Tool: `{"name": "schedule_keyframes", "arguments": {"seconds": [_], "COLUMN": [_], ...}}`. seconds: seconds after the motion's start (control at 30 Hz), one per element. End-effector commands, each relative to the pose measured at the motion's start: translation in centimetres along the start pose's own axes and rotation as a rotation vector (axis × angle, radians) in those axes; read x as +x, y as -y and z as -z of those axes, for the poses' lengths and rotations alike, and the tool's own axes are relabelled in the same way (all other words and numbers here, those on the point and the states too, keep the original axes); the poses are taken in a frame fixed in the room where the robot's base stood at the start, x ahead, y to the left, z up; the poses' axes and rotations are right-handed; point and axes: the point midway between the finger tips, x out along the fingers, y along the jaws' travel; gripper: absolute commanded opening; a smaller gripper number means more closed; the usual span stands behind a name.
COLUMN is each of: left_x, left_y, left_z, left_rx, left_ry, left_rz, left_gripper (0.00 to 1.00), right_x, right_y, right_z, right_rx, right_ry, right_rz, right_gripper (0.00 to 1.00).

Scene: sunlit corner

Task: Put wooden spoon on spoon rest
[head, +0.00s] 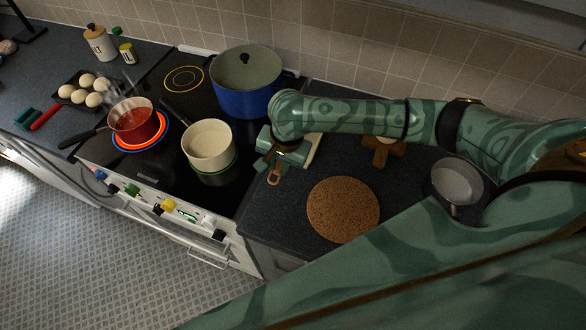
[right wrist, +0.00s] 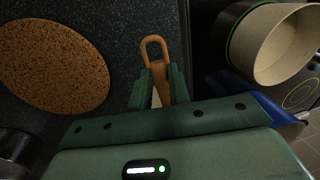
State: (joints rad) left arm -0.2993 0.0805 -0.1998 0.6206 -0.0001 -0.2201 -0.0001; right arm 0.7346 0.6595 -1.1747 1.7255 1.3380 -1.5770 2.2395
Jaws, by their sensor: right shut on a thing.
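My right gripper (head: 278,160) is over the dark counter, just right of the stove. In the right wrist view my right gripper (right wrist: 160,88) is shut on the wooden spoon (right wrist: 152,50). Only a looped wooden end sticks out past the fingers; it also shows in the head view, where the wooden spoon (head: 273,179) points toward the front edge. The rest of it is hidden by the gripper. A pale piece (head: 313,150) shows beside the gripper, partly covered; I cannot tell whether it is the spoon rest. My left gripper is not in view.
A round cork mat (head: 343,209) lies on the counter (head: 285,215). A cream pot (head: 209,145), a blue pot (head: 246,85) and a red pan (head: 134,123) on a glowing burner stand on the stove. A small grey pot (head: 457,181) stands at right. A brown wooden piece (head: 382,152) is partly hidden.

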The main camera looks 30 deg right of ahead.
Motion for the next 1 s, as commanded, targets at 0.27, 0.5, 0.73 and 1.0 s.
{"name": "schedule_keyframes", "arguments": {"seconds": [0.27,0.5,0.73,1.0], "left_x": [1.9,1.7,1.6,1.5], "left_y": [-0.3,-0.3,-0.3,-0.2], "left_z": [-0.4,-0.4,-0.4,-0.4], "left_rx": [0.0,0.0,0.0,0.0], "left_ry": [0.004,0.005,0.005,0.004], "left_rz": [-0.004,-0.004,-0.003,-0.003], "left_gripper": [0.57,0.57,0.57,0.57], "right_x": [3.7,6.3,7.2,7.5], "right_y": [-2.1,-3.1,-3.2,-3.2], "right_z": [2.5,3.3,3.3,3.3], "right_rx": [-0.001,-0.001,-0.004,-0.003], "right_ry": [0.002,0.004,0.001,0.002], "right_rz": [-0.001,-0.003,-0.001,-0.001], "right_gripper": [0.0,0.0,0.0,0.3]}}
